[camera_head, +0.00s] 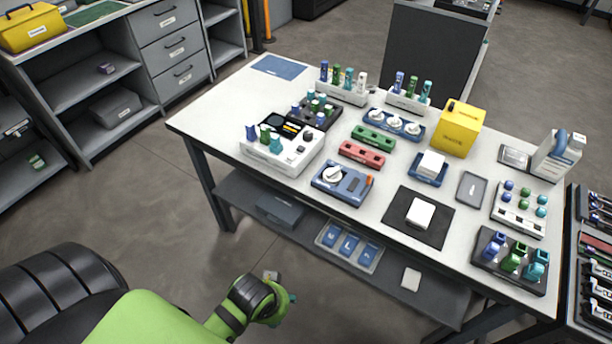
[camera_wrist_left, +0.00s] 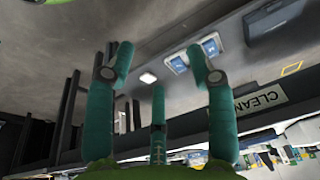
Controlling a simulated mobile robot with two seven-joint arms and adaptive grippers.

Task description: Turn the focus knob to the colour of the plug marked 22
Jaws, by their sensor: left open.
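A blue strip with three white knobs (camera_head: 395,122) lies farther back; I cannot tell which knob is the focus knob. Blue, green and teal plugs stand in a dark block (camera_head: 512,260) at the front right and in other holders; no number 22 is readable. My left gripper (camera_head: 290,298) is low in front of the table, well apart from the knobs. Its teal fingers are spread and empty in the left wrist view (camera_wrist_left: 160,80). My right gripper is out of view.
The white table (camera_head: 225,105) has a lower shelf with a tray of blue cards (camera_head: 350,247). A white splicer-like box (camera_head: 283,150), a yellow box (camera_head: 460,128) and a black mat (camera_head: 400,230) crowd the top. Open floor lies in front.

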